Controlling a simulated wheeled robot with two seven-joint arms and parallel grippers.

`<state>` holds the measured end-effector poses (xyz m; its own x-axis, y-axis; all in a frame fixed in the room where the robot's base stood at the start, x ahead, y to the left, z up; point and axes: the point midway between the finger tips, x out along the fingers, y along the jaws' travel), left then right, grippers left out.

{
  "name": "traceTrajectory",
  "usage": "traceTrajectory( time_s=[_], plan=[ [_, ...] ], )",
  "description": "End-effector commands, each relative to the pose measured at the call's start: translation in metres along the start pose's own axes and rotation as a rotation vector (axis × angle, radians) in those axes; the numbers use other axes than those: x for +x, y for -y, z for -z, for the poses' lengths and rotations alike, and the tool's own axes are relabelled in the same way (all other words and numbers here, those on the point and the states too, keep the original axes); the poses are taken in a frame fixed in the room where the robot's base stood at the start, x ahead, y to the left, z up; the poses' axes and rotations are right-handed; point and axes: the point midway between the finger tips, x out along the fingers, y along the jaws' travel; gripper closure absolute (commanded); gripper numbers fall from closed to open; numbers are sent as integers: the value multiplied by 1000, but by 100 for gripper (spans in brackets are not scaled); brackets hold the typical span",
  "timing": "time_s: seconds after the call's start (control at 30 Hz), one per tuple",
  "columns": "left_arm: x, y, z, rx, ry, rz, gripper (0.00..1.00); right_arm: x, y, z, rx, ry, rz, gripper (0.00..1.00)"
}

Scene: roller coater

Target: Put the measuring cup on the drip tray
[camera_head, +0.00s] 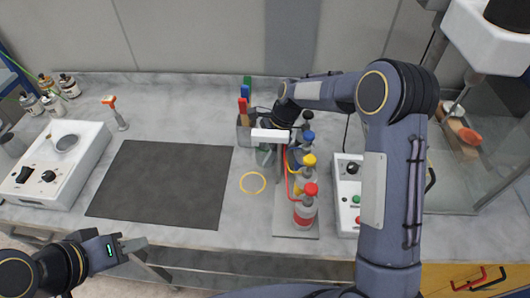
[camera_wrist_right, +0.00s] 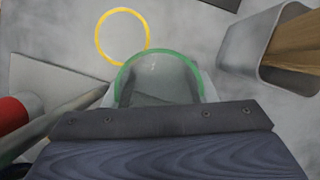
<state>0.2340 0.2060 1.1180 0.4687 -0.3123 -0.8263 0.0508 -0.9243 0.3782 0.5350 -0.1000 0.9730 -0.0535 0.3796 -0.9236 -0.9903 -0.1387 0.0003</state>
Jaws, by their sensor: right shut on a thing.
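The measuring cup (camera_wrist_right: 160,78) is clear with a green rim. In the right wrist view it sits between the fingers of my right gripper (camera_wrist_right: 160,95), which is shut on it. In the head view the cup (camera_head: 264,156) is mostly hidden under the white bar of my right gripper (camera_head: 268,148), just behind a yellow ring on the bench. A flat grey tray (camera_head: 285,230), apparently the drip tray, lies under the bottles to the right; its edge also shows in the wrist view (camera_wrist_right: 45,85). My left gripper (camera_head: 148,256) is open and empty at the bench's front edge.
Several capped bottles (camera_head: 306,210) stand in a row close to the right arm. A grey holder with coloured handles (camera_head: 243,130) stands behind the cup. A control box (camera_head: 346,190) is further right. The yellow ring (camera_head: 253,183) and dark mat (camera_head: 165,180) are clear.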

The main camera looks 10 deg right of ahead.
Motion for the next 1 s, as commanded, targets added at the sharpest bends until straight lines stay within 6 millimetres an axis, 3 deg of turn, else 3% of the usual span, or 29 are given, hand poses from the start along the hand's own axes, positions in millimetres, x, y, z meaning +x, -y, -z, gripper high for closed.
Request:
traceTrajectory(
  time_s=[0.13, 0.53, 0.57, 0.7, 1.0],
  plan=[
    [-3, -2, 2, 0, 0, 0, 64, 15, 0, 6, 0, 1, -1, 70],
    [0, 0, 0, 0, 0, 0, 64, 21, 0, 9, 0, 0, 0, 70],
    [-1, -1, 1, 0, 0, 0, 64, 20, 0, 8, -1, 0, 1, 44],
    [-2, -1, 1, 0, 0, 0, 64, 20, 0, 8, 0, 0, 0, 26],
    [-3, -1, 1, 0, 0, 0, 64, 17, 0, 7, 0, 0, 1, 26]
  ],
)
